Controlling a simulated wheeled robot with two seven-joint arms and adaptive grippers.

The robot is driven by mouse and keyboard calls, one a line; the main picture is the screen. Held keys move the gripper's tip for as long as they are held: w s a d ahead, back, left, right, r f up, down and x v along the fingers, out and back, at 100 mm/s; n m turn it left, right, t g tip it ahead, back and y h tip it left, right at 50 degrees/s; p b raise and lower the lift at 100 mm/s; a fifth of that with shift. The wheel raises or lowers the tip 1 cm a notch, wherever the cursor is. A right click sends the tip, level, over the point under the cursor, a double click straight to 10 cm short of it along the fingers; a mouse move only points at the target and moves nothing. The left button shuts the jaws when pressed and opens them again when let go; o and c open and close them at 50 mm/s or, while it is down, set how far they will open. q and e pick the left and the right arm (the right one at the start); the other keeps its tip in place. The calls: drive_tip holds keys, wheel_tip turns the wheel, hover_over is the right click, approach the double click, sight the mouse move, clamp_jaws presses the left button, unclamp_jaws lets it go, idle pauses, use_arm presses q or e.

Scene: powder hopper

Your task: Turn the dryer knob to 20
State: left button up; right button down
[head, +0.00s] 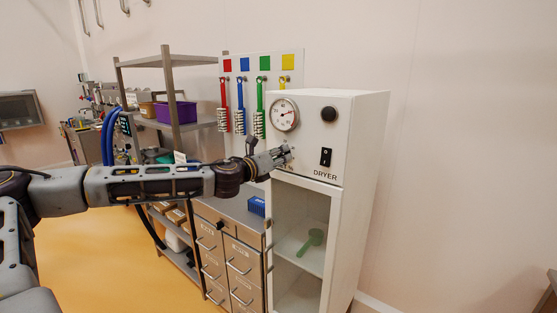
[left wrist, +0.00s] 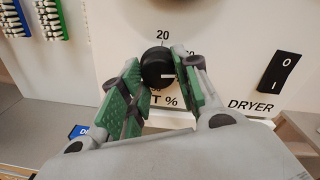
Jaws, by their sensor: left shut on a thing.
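The white dryer cabinet (head: 362,150) stands right of centre in the head view, with the word DRYER on its front. Its black knob (left wrist: 157,66) shows in the left wrist view, below the printed number 20 (left wrist: 162,34). The knob's white mark points right, away from the 20. My left gripper (head: 284,153) is at the panel below the round gauge. In the left wrist view its green-padded fingers (left wrist: 158,78) are closed around the knob, one on each side. The knob is hidden behind the gripper in the head view. Other scale numbers are partly covered. My right gripper is out of view.
A round gauge (head: 285,114), a second black knob (head: 329,114) and a black rocker switch (head: 326,157) are on the dryer front close by. Coloured brushes (head: 241,112) hang on the left. A green scoop (head: 312,240) lies inside the dryer.

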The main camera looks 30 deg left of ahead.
use_arm(q)
drive_tip(key=n, duration=0.3)
drive_tip(key=shift+n+b, duration=0.3)
drive_tip(key=shift+b, duration=0.1)
drive_tip(key=shift+r+n+h+b, duration=0.15)
drive_tip(key=shift+n+b, duration=0.55)
drive_tip(key=shift+n, duration=2.35)
drive_tip(key=shift+r+n+h+b, duration=0.2)
drive_tip(key=shift+n+b, duration=0.5)
drive_tip(key=shift+n, duration=2.35)
drive_tip(key=o, duration=1)
drive_tip(key=shift+f, duration=0.15)
drive_tip(key=shift+c, duration=0.2)
drive_tip(key=shift+o, duration=0.3)
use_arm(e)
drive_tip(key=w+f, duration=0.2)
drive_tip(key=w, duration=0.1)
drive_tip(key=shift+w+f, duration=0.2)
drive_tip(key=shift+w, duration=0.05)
